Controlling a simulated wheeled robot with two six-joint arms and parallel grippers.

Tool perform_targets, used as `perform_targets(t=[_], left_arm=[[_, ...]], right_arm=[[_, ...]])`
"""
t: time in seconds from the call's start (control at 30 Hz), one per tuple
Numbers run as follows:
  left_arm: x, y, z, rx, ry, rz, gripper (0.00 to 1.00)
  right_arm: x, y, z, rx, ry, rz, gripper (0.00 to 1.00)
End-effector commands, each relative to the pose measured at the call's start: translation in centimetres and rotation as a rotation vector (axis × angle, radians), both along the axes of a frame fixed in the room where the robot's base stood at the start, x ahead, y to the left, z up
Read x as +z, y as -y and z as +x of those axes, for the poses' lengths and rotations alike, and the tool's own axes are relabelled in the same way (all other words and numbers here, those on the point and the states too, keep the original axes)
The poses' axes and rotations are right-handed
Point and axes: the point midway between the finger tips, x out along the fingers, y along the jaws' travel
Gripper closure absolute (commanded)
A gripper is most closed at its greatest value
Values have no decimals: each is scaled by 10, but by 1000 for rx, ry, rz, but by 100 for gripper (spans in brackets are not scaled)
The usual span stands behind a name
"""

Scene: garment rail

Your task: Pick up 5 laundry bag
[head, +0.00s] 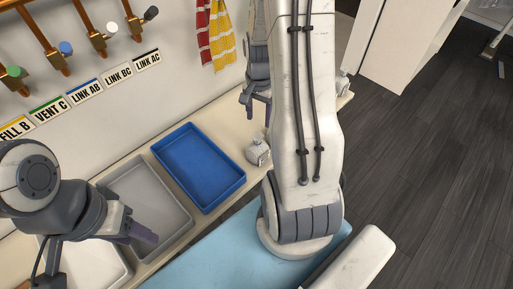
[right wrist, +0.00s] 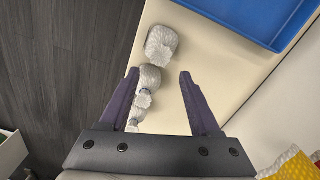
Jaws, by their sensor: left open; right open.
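Several small pale grey laundry bags with gathered tops lie on the cream counter. In the right wrist view one bag (right wrist: 161,45) lies beyond my fingertips near the blue tray. A second bag (right wrist: 149,79) shows between the fingers, and smaller ones (right wrist: 137,110) sit behind it, partly hidden by the left finger. In the head view one bag (head: 257,152) sits right of the blue tray. My right gripper (head: 258,104) is open and empty above the counter; its fingers also show in the right wrist view (right wrist: 159,75). My left gripper (head: 142,232) is open over the grey tray.
A blue tray (head: 159,151), a grey tray (head: 107,185) and a white tray (head: 127,275) line the counter (head: 222,196). Labelled valves (head: 66,48) and red and yellow cloths (head: 221,35) are on the wall. A light blue surface (head: 200,268) lies in front. Dark floor is open at right.

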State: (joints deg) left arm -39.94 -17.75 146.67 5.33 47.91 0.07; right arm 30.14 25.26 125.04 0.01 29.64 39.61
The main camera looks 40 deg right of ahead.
Motion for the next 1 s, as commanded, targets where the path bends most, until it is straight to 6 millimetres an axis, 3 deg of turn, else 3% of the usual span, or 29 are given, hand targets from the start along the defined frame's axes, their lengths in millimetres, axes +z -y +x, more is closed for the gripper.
perform_targets(t=[0.3,0.53,0.8,1.0], left_arm=[[7,0,0,0,0,0,50],[13,0,0,0,0,0,50],[25,0,0,1,0,0,50],[26,0,0,1,0,0,50]], right_arm=[[-45,2,-1,-16,-4,2,36],[-60,0,-1,-13,-5,2,36],[-94,-4,1,-13,-4,3,36],[-104,-4,1,-13,-1,1,36]])
